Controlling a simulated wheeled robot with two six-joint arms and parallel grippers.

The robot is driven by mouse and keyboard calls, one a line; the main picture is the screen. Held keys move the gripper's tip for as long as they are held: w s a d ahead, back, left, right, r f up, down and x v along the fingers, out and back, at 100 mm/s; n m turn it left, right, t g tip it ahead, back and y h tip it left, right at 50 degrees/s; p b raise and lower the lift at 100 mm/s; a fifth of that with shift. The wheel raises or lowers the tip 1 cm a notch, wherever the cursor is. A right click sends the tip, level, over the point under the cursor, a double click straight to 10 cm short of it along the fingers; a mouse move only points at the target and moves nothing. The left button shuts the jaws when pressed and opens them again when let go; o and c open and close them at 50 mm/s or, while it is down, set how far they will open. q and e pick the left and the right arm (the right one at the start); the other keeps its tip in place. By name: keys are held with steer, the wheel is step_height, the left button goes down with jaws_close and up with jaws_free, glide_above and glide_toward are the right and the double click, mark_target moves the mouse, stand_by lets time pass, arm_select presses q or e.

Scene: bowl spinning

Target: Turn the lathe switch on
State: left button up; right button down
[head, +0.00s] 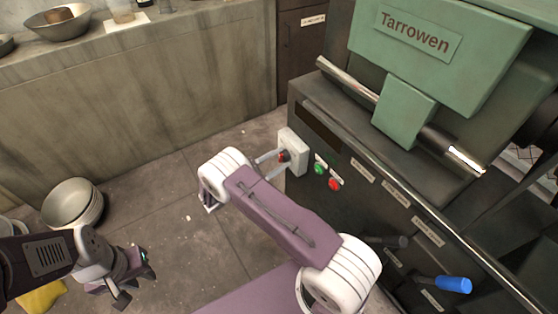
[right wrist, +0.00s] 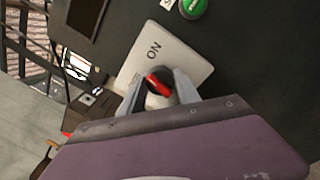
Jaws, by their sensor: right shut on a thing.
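The lathe switch is a pale grey plate (head: 298,146) on the left end of the green and dark lathe (head: 440,60), with a dark round knob that has a red bar (head: 283,156). In the right wrist view the plate (right wrist: 185,50) reads "ON", and the red bar (right wrist: 158,84) lies slanted between the fingers. My right gripper (right wrist: 158,92) is shut on the switch knob, one finger on each side; the fingers hide part of it. My left gripper (head: 135,280) hangs low at the left, away from the lathe; its finger opening is unclear.
A green button (head: 320,168) and a red button (head: 334,184) sit close to the right of the switch. A blue-handled lever (head: 454,284) juts out at lower right. Stacked bowls (head: 72,204) stand on the floor at left. A bench (head: 130,45) runs along the back.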

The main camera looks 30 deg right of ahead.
steer(key=m, duration=0.3)
steer(key=shift+f+m+b, duration=0.15)
steer(key=shift+m+b, duration=0.25)
steer(key=shift+m+g+b, duration=0.3)
steer(key=shift+m+b, duration=0.1)
steer(key=shift+m, duration=1.4)
steer(key=c, duration=0.9)
jaws_free()
steer(key=a, duration=0.6)
steer(key=a+p, duration=0.1)
steer(key=a, duration=0.2)
steer(key=shift+s+f, duration=0.35)
